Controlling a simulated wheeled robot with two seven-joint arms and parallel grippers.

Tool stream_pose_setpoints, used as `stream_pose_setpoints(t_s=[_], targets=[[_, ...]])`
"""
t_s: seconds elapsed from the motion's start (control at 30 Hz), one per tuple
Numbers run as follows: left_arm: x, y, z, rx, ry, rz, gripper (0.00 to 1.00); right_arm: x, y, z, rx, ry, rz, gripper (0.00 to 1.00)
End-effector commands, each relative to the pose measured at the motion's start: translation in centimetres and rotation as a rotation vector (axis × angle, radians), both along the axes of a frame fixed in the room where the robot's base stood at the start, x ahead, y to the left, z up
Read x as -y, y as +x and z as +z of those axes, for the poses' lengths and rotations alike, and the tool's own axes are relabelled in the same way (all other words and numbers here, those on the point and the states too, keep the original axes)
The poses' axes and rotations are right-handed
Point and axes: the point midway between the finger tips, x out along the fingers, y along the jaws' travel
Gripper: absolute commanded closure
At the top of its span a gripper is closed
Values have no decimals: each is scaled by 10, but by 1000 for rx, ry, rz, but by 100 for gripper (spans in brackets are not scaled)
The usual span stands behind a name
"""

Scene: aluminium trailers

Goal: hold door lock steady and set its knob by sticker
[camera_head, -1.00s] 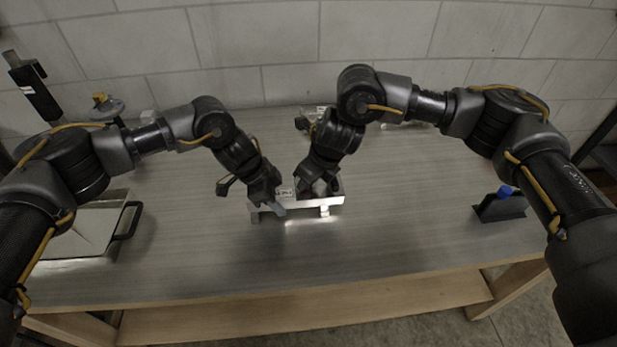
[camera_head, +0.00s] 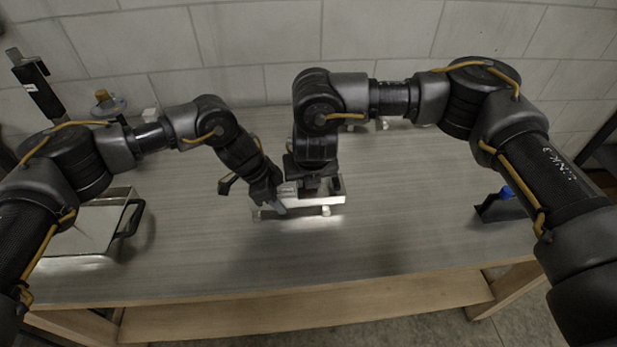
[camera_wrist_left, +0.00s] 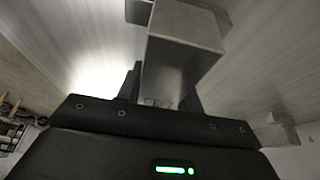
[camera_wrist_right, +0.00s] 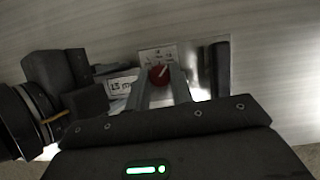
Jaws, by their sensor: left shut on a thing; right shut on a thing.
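The door lock is a bright metal box (camera_head: 337,198) lying on the table in the head view. My left gripper (camera_head: 278,204) is shut on its left end; the box end (camera_wrist_left: 185,60) fills the upper middle of the left wrist view. My right gripper (camera_head: 316,188) is over the lock's right part. In the right wrist view its fingers are shut on the red knob (camera_wrist_right: 160,75), whose white line points up and right. A white dial plate (camera_wrist_right: 158,55) with small marks lies behind the knob. A white sticker (camera_wrist_right: 121,86) reading roughly "15 m" is left of it.
A silver tray with a black handle (camera_head: 131,220) stands at the left. A black holder with a blue-topped item (camera_head: 500,207) is at the right. Small things stand at the back left. The table's front middle is clear.

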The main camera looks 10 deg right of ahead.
Motion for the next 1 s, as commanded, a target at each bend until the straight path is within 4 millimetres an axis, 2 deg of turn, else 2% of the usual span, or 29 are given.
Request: stream_pose_setpoints(t_s=[0.63,0.67,0.8,1.0], targets=[[1,-2,-1,-3,-1,-6,93,0,1,1,5,1,-47,100],[1,-2,-1,-3,-1,-6,93,0,1,1,5,1,-47,74],[1,-2,-1,-3,-1,-5,93,0,1,1,4,1,-46,55],[1,-1,0,-2,-1,-2,93,0,0,0,2,1,-46,55]])
